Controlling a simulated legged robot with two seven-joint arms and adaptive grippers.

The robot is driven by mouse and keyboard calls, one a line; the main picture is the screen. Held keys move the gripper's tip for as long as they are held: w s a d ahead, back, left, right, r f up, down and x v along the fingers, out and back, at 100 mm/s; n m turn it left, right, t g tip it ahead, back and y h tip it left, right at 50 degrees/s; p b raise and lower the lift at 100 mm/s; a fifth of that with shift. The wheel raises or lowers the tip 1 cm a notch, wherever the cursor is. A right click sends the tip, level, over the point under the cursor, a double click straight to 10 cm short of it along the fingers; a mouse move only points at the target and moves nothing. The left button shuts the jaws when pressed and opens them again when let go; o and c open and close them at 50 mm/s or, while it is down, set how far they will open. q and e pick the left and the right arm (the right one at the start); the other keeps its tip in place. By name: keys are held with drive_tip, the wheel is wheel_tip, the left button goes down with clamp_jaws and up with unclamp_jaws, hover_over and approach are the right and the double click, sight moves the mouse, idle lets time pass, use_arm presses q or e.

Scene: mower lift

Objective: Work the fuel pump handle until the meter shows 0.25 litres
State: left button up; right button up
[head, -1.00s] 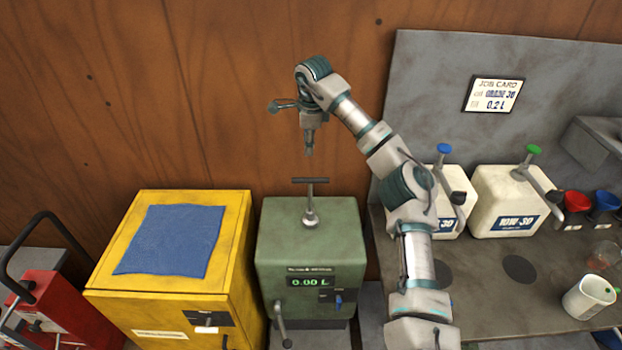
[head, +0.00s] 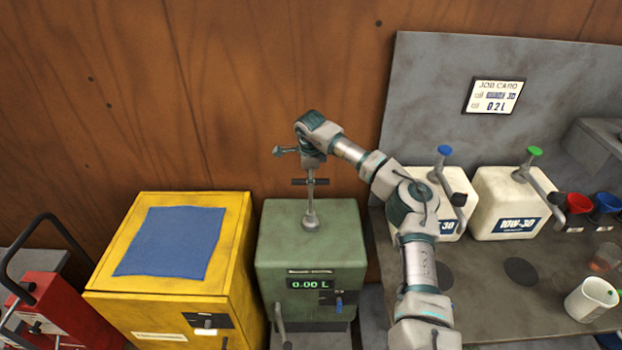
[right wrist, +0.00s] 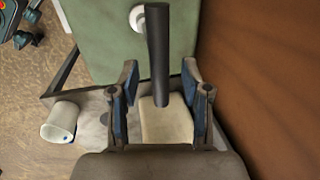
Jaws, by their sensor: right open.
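The green fuel pump (head: 313,248) stands below the wooden wall, and its meter (head: 311,284) reads 0.00 L. Its T-shaped handle (head: 325,181) stands upright on a rod above the pump top. My right gripper (head: 309,176) is directly over the handle, pointing down. In the right wrist view the dark handle bar (right wrist: 158,60) lies between the open fingers of the right gripper (right wrist: 160,90), with space on both sides. Whether any finger touches it cannot be told. My left gripper is not in view.
A yellow cabinet (head: 120,274) with a blue cloth (head: 171,242) stands left of the pump. A red machine (head: 62,312) is at the far left. White oil jugs (head: 505,200) and a white measuring cup (head: 590,299) stand on the grey bench (head: 475,305) at right.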

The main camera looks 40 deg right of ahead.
drive_tip(key=shift+d+f, duration=0.1)
drive_tip(key=shift+f, duration=0.45)
drive_tip(key=shift+d+f, duration=0.1)
clamp_jaws()
wheel_tip(320, 180, down, 10)
drive_tip(key=shift+f+b, duration=0.15)
drive_tip(key=shift+b, duration=0.45)
unclamp_jaws()
drive_tip(key=shift+w+f, duration=0.1)
drive_tip(key=shift+w, duration=0.1)
